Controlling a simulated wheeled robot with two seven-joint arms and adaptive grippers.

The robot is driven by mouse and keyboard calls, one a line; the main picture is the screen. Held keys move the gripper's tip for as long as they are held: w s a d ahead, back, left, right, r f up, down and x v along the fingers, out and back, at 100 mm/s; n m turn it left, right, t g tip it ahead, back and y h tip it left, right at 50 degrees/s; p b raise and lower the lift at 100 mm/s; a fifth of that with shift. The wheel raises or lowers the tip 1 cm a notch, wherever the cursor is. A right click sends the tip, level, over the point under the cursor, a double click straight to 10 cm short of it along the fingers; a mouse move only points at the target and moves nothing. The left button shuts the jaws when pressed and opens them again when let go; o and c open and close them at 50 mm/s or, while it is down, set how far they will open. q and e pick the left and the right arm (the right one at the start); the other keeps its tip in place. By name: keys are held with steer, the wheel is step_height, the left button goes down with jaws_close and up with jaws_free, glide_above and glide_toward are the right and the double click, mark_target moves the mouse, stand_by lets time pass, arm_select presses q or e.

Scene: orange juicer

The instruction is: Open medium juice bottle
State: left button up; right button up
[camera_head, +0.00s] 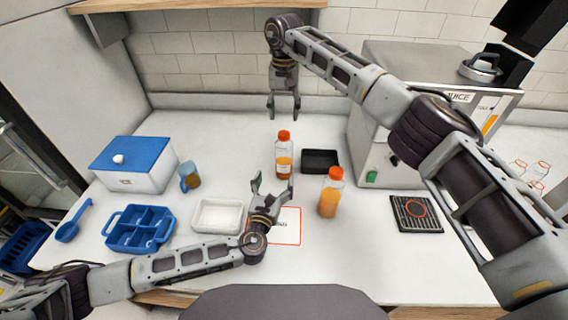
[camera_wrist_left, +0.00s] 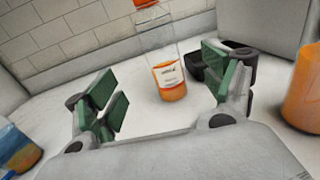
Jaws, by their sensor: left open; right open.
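Two juice bottles with orange caps stand upright on the counter. The one further back (camera_head: 284,158) is clear with a label and orange juice low in it; it also shows in the left wrist view (camera_wrist_left: 170,75), between my fingers but beyond them. The nearer bottle (camera_head: 331,194) is fuller, to the right; part of it shows at the right edge of the left wrist view (camera_wrist_left: 303,98). I cannot tell which is the medium one. My left gripper (camera_head: 271,186) is open and empty, in front of the further bottle. My right gripper (camera_head: 284,108) is open and empty, raised behind that bottle.
A black tray (camera_head: 320,156) sits right of the further bottle. A white tray (camera_head: 217,214), blue divided tray (camera_head: 139,229), blue-lidded box (camera_head: 133,166) and blue cup (camera_head: 189,178) are left. The juicer (camera_head: 378,140) stands back right, a black drip mat (camera_head: 416,213) in front.

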mark_target(284, 153)
arm_select(q)
steer(key=shift+w, duration=0.1)
steer(key=shift+x, duration=6.8)
steer(key=shift+c, duration=0.5)
